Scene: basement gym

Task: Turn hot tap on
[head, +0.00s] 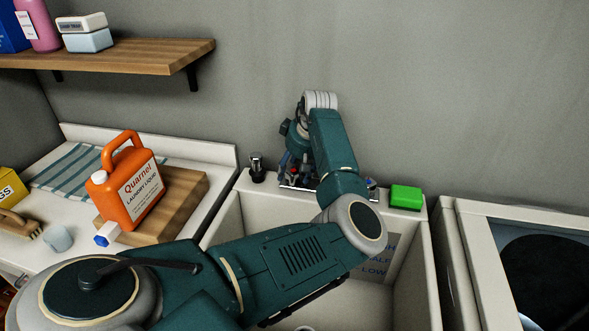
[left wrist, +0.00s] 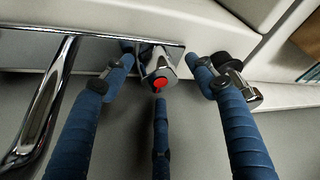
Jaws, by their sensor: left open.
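The hot tap's chrome handle with a red cap (left wrist: 160,82) shows in the left wrist view. My left gripper (left wrist: 161,68) is open around it, with one blue finger to each side and a third below in the picture. I cannot tell whether any finger touches the handle. The chrome spout (left wrist: 45,105) shows left of the fingers. In the head view my left gripper (head: 293,172) is down at the sink's back ledge, and my arm hides most of the taps. A bit of the blue-marked tap (head: 372,184) shows right of my arm.
A small black and chrome object (head: 257,168) stands on the sink ledge, close to a finger in the wrist view. A green sponge (head: 405,197) lies on the right of the ledge. An orange detergent jug (head: 126,190) stands on a wooden board left of the sink (head: 408,285).

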